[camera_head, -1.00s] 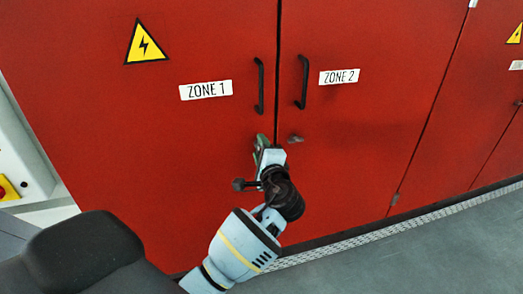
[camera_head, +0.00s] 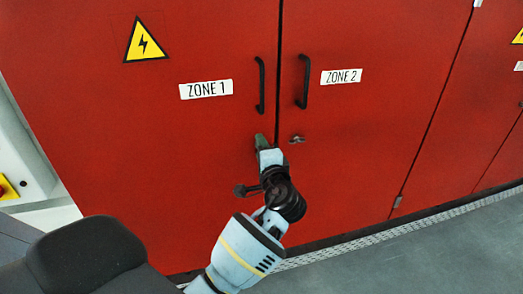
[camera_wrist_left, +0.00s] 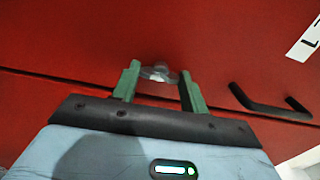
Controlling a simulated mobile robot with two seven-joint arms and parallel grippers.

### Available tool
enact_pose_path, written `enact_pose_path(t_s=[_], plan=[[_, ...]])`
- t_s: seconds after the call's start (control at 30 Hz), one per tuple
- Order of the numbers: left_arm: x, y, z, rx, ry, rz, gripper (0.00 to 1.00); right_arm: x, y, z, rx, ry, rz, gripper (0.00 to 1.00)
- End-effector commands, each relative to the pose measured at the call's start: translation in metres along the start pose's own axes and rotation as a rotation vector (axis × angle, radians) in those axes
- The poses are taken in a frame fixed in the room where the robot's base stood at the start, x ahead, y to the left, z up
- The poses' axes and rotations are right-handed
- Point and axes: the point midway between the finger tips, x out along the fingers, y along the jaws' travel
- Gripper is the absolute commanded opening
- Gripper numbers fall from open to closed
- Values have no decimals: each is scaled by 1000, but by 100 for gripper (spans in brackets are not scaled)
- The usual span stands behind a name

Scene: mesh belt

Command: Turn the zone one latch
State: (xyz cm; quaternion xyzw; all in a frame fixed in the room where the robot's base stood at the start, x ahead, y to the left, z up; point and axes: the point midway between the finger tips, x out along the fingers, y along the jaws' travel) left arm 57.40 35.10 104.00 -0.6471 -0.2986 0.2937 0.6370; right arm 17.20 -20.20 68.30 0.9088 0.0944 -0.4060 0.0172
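The zone one door (camera_head: 130,150) is the red left door with the "ZONE 1" label (camera_head: 207,89), and it is shut. Its latch is hidden behind my left gripper (camera_head: 261,143) in the head view. The gripper is at the door's right edge, below the black zone one handle (camera_head: 260,85). In the left wrist view, a small silver latch (camera_wrist_left: 158,72) shows between and just beyond the green fingertips of my left gripper (camera_wrist_left: 161,75). The fingers are apart, one on each side of it, with no clear contact. My right gripper is not in view.
The zone two door (camera_head: 370,120) stands shut to the right, with a black handle (camera_head: 304,82) and its own small latch (camera_head: 297,139) close to my gripper. A white box with a yellow and red switch (camera_head: 6,188) is at the left edge. Grey floor (camera_head: 420,250) lies at lower right.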

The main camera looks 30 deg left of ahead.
Motion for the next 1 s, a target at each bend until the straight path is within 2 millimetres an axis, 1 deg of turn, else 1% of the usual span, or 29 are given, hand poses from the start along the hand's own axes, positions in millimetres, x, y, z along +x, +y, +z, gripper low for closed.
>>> enact_pose_path(t_s=[0.03,0.13,0.17,0.47,0.57,0.8,1.0], plan=[[0,-1,0,-2,-1,-1,50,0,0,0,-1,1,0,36],[0,-1,0,-1,-1,0,63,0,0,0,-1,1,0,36],[0,0,0,-1,0,0,65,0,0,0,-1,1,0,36],[-2,0,0,1,1,1,65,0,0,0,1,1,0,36],[-10,1,-1,0,2,1,65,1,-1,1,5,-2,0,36],[-48,2,0,0,2,4,65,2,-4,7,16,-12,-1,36],[-72,2,0,0,1,2,65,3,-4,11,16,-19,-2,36]])
